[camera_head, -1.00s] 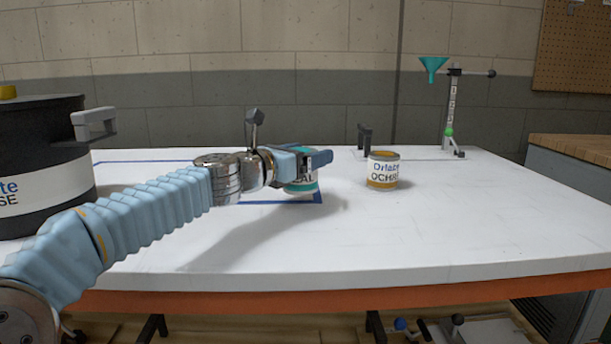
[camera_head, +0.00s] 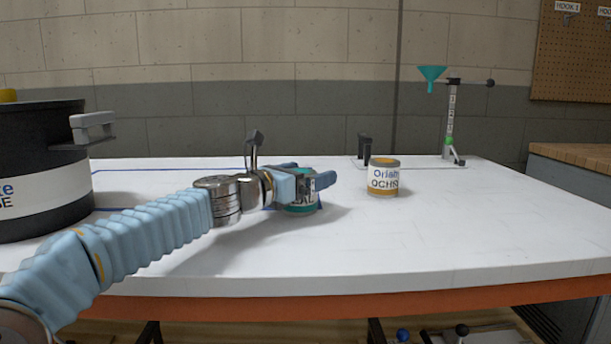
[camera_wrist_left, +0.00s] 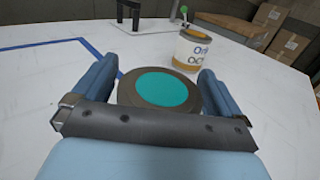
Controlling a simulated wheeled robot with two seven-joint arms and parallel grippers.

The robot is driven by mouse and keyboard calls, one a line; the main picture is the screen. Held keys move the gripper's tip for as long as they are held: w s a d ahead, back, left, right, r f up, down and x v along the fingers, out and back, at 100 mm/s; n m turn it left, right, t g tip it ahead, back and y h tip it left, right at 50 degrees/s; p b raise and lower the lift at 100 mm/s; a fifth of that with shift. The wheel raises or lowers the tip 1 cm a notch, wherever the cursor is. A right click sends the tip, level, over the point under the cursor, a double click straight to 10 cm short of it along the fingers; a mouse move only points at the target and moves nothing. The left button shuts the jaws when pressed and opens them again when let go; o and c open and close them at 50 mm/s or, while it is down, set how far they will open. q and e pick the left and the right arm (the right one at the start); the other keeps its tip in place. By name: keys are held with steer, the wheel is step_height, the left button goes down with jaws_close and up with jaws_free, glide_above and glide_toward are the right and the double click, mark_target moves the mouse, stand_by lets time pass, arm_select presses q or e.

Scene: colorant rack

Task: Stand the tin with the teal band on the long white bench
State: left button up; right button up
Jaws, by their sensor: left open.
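The tin with the teal band (camera_head: 301,208) stands upright on the long white bench (camera_head: 400,245), left of the middle in the head view. In the left wrist view its round teal top (camera_wrist_left: 162,90) with a dark rim faces me. My left gripper (camera_head: 311,177) is open, with one finger on each side of the tin; the near finger hides part of its label. In the left wrist view both fingers (camera_wrist_left: 155,78) flank the tin. I cannot tell whether either finger touches it. My right gripper is out of view.
An ochre-banded tin (camera_head: 383,179) stands to the right. A large black pot (camera_head: 35,150) is at the left. A stand with a teal funnel (camera_head: 432,73) is at the back right. Blue tape (camera_head: 150,168) marks the bench. The bench's right and front are clear.

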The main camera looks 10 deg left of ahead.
arm_select(q)
steer(key=b+v, duration=0.1)
steer(key=v, duration=1.1)
steer(key=shift+r, duration=0.15)
steer(key=shift+s, duration=0.1)
